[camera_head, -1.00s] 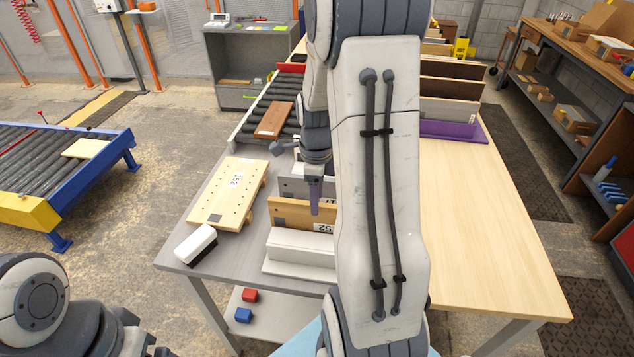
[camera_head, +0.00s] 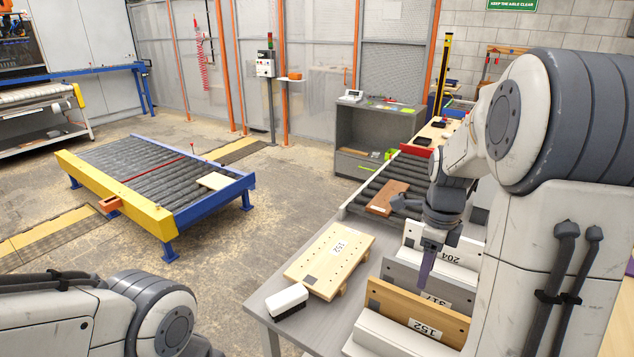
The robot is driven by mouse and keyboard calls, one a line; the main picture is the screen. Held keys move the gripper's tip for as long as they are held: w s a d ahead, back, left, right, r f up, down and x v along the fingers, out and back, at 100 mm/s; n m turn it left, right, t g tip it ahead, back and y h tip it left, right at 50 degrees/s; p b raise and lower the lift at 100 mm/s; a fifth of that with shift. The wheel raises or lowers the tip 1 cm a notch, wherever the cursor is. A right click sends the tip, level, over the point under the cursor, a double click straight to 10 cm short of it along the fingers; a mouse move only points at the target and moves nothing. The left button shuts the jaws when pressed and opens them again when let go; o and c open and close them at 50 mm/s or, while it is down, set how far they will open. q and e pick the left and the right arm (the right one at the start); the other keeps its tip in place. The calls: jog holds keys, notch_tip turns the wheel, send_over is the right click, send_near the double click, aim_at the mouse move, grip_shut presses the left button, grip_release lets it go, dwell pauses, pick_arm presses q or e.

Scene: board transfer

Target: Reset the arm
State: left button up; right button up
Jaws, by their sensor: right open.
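A light wooden board marked 152 (camera_head: 395,305) stands upright in front, and a white board marked 204 (camera_head: 416,238) stands behind. My right arm covers the right side of the view. My left arm shows at the lower left; its gripper is out of view.
A light wooden board (camera_head: 318,268) lies flat on the grey table (camera_head: 345,312), beside a white-topped brush (camera_head: 285,298). A brown board (camera_head: 388,196) lies on the roller conveyor (camera_head: 365,205). A blue and yellow roller conveyor (camera_head: 150,175) stands at left, with open floor between.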

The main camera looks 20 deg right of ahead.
jog(key=s+a+r+n, duration=0.1)
jog(key=s+a+n, duration=0.1)
jog(key=a+n, duration=0.8)
jog(key=s+a+n, duration=0.2)
jog(key=a+n, duration=0.7)
jog(key=a, duration=0.3)
jog(key=s+a+n+y, duration=0.1)
jog(key=s+a+n, duration=0.7)
jog(key=s+n, duration=0.4)
jog(key=n, duration=0.4)
jog(key=shift+s+a+f, duration=0.2)
jog(key=shift+a+f, duration=0.15)
jog(key=shift+f, duration=0.05)
